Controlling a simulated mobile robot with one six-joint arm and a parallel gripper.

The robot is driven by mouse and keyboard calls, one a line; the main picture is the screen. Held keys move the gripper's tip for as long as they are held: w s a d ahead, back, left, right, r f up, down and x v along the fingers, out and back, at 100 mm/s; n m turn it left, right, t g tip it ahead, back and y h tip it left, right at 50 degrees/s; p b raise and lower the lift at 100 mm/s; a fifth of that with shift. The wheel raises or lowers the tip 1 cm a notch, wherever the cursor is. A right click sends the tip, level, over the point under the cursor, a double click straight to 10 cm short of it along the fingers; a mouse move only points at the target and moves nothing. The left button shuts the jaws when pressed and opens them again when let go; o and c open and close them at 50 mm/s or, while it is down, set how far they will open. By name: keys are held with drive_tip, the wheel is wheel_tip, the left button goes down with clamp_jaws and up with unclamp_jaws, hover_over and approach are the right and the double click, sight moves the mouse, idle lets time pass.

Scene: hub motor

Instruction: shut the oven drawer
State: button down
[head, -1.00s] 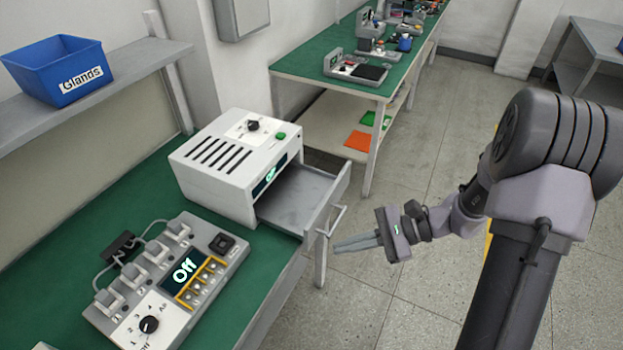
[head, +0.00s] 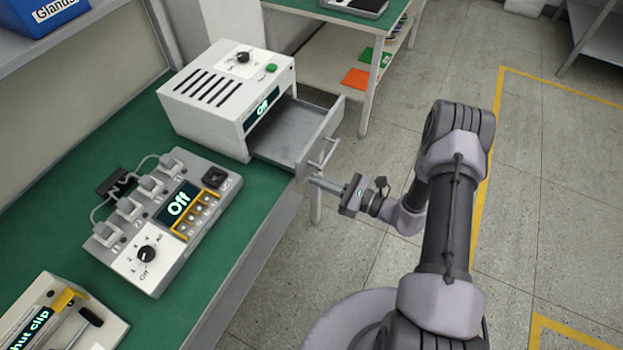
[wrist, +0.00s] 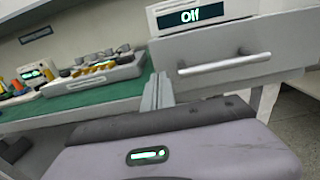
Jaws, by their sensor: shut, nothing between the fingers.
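The oven (head: 215,105) is a white box with slots, a knob, a green button and a display reading "Off", standing on the green bench. Its grey drawer (head: 285,135) is pulled out to the right, empty inside, with a bar handle (head: 325,152) on its front. In the wrist view the drawer front (wrist: 225,72) and its handle (wrist: 225,63) face me, under the "Off" display. My gripper (head: 313,181) is shut and empty, its fingertips close to the lower part of the drawer front beside the handle. I cannot tell whether they touch. The fingers (wrist: 158,90) also show in the wrist view, left of the handle.
A grey switch unit (head: 165,220) with plugs and an "Off" display stands on the bench left of the drawer. A device with yellow parts (head: 65,325) is at the bench's front left. Another green-topped bench (head: 345,15) is behind. The floor to the right is clear.

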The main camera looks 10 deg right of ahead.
drive_tip(key=shift+x, duration=1.3)
drive_tip(key=b+x, duration=0.3)
drive_tip(key=x, duration=1.3)
drive_tip(key=shift+w+a+f+b, duration=0.1)
drive_tip(key=shift+w+a+b, duration=0.05)
drive_tip(key=shift+a+b, duration=0.15)
drive_tip(key=shift+w+a, duration=0.1)
drive_tip(key=shift+w, duration=0.05)
drive_tip(key=shift+r, duration=0.2)
drive_tip(key=shift+w+r, duration=0.1)
